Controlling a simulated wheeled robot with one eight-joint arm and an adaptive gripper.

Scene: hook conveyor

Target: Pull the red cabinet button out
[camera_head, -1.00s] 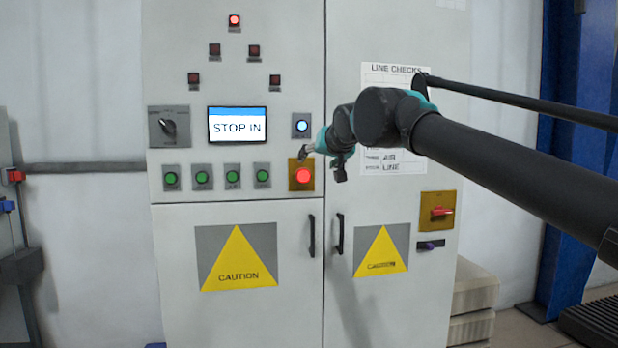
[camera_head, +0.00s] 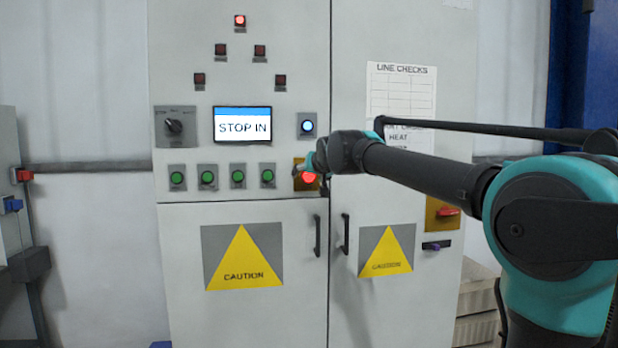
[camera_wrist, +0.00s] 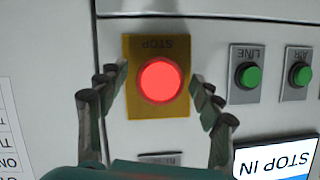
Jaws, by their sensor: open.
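The red button (camera_head: 309,177) glows on a yellow plate on the cabinet front, at the right end of the row of green buttons. In the wrist view the red button (camera_wrist: 162,80) is upside down, with "STOP" on its plate. My gripper (camera_wrist: 162,83) is open, its two fingers on either side of the yellow plate, with the button between them. I cannot tell whether the fingertips touch the plate. In the head view my gripper (camera_head: 313,170) is at the button and partly covers its plate. The screen (camera_head: 242,125) reads "STOP IN".
Several green buttons (camera_head: 238,176) sit left of the red one, and a blue-lit button (camera_head: 307,125) is above it. Door handles (camera_head: 317,235) stick out below. A red switch (camera_head: 447,212) on a yellow plate is at the right, partly behind my arm.

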